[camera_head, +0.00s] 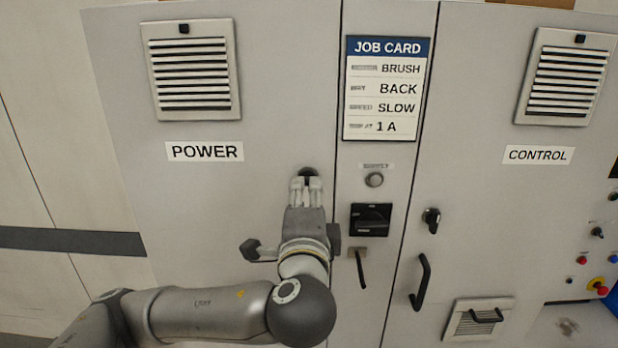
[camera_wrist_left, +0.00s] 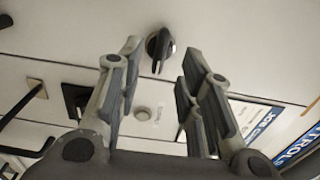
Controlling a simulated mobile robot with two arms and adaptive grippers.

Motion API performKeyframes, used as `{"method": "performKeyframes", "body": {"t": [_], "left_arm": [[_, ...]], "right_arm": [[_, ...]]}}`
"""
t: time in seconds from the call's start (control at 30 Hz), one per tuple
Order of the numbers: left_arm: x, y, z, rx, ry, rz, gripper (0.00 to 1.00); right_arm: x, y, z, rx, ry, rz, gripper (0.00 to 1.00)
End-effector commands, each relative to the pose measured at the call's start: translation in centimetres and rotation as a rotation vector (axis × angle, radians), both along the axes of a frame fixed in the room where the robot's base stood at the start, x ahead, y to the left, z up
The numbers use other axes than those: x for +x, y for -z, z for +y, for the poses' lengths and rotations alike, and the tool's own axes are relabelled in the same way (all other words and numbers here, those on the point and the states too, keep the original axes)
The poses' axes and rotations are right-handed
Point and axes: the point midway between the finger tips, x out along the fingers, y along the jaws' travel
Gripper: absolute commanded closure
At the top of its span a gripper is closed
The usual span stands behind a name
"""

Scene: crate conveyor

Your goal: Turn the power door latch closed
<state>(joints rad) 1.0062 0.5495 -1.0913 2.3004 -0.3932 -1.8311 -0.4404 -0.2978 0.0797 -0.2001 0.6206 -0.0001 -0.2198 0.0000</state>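The power door latch is a small black turn knob (camera_head: 308,172) on the grey POWER door (camera_head: 215,265), near the door's right edge. In the left wrist view the latch (camera_wrist_left: 160,48) is a dark round base with a raised grip bar, pointing roughly down the picture. My left gripper (camera_head: 307,187) is in front of the door, its fingertips just below and partly over the latch in the head view. In the left wrist view the gripper (camera_wrist_left: 156,68) is open, with the latch seen between and beyond the fingertips. Nothing is between the fingers. My right gripper is not in view.
Right of the POWER door, a narrow panel carries a job card (camera_head: 386,88), a round button (camera_head: 374,180), a black rotary switch (camera_head: 370,219) and a small lever (camera_head: 360,265). The CONTROL door has its own latch (camera_head: 431,217) and a handle (camera_head: 420,282).

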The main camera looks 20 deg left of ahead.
Motion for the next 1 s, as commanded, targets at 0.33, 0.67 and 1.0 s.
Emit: {"method": "performKeyframes", "body": {"t": [0.33, 0.67, 1.0], "left_arm": [[4.5, -0.2, 1.3, 0.0, 0.0, 0.0, 0.66], [4.9, 0.0, 1.4, -0.001, 0.001, 0.001, 0.66], [4.9, 0.0, 1.3, -0.001, 0.001, 0.001, 1.0]], "right_arm": [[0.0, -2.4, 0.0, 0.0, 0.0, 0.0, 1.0], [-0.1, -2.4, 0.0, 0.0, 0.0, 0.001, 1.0], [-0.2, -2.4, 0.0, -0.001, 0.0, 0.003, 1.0]]}}
